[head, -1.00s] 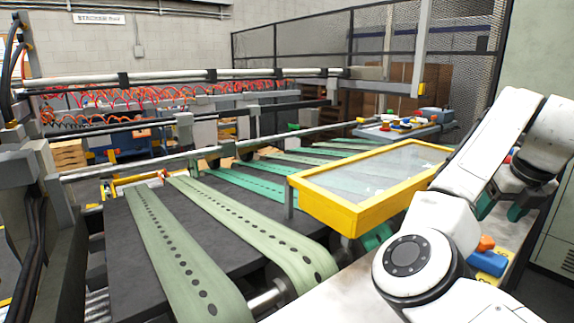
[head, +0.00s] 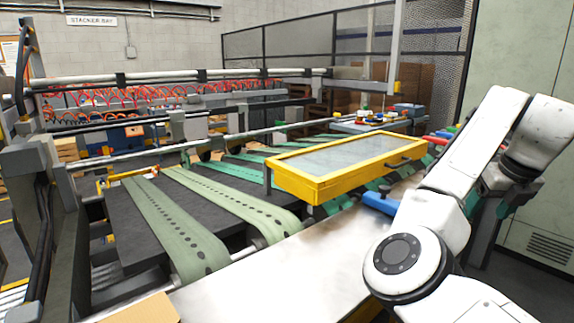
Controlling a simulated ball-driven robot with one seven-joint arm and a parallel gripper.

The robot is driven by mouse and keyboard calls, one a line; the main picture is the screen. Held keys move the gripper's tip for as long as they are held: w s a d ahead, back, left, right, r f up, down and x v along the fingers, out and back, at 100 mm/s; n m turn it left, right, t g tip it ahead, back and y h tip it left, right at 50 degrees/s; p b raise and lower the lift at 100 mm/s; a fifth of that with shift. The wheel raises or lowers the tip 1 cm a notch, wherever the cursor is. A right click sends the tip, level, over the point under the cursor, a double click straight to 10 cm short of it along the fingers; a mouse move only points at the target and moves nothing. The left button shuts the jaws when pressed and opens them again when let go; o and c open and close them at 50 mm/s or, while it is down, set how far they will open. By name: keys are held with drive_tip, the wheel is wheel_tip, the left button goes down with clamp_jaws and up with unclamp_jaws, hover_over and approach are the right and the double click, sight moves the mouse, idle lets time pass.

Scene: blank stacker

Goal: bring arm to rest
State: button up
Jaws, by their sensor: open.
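My white arm (head: 470,160) is folded at the right of the head view, with its elbow raised and its forearm turned down behind the upper arm. My gripper (head: 487,208) hangs low behind the upper arm, and a teal part shows on each side of it. It is open, and I see nothing held in it. Much of it is hidden by the arm.
A yellow-framed clear guard (head: 290,187) stands left of my arm, above green perforated belts (head: 176,232). A blue object (head: 380,203) lies beside the arm. The pale counter (head: 280,275) is mostly clear. A grey cabinet (head: 540,225) is at the right.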

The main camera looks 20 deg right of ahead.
drive_tip(key=s+a+f+n+g+h, duration=0.1)
drive_tip(key=s+a+f+n, duration=0.2)
drive_tip(key=f+n, duration=0.55)
drive_tip(key=s+a+f+n+h, duration=0.1)
drive_tip(key=s+a+f+n, duration=0.25)
drive_tip(key=f+n, duration=0.45)
drive_tip(key=s+a+f+n+g+h, duration=0.1)
drive_tip(key=s+a+f+n, duration=0.25)
drive_tip(key=f+n, duration=0.45)
drive_tip(key=s+a+f+n+y, duration=0.2)
drive_tip(key=s+a+f+n, duration=0.5)
drive_tip(key=s+a+n, duration=0.1)
drive_tip(key=s+a+f+n+g+y, duration=0.1)
drive_tip(key=s+a+f+n+y, duration=0.1)
drive_tip(key=s+a+f+n, duration=0.5)
drive_tip(key=s+a+n, duration=0.1)
drive_tip(key=s+a, duration=0.2)
drive_tip(key=a, duration=0.1)
drive_tip(key=shift+s+a+f+y, duration=0.15)
drive_tip(key=shift+f+y, duration=0.1)
drive_tip(key=shift+y, duration=0.15)
idle(0.6)
